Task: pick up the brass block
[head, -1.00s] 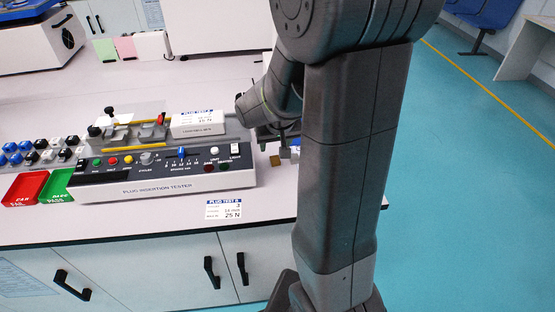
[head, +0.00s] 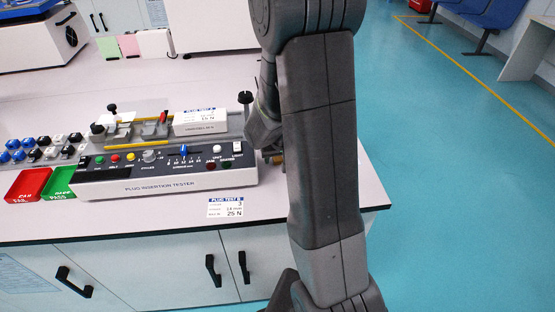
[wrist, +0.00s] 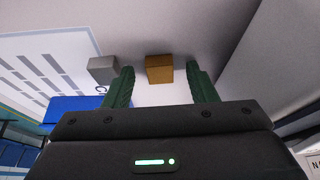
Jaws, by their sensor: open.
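The brass block (wrist: 159,68) sits on the pale table top and shows in the wrist view between the two green fingers of my gripper (wrist: 160,74). The gripper is open, with a gap on each side of the block. The wrist view does not show clearly how far the fingertips reach down along the block. In the head view my arm hides most of the gripper, and only a small brownish bit of the block (head: 278,160) shows beside the arm.
A grey block (wrist: 103,69) stands just left of the left finger. In the head view the plug insertion tester (head: 160,183) lies left of my arm, with red (head: 28,184) and green (head: 62,182) trays beyond it. A label card (head: 226,207) lies near the front edge.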

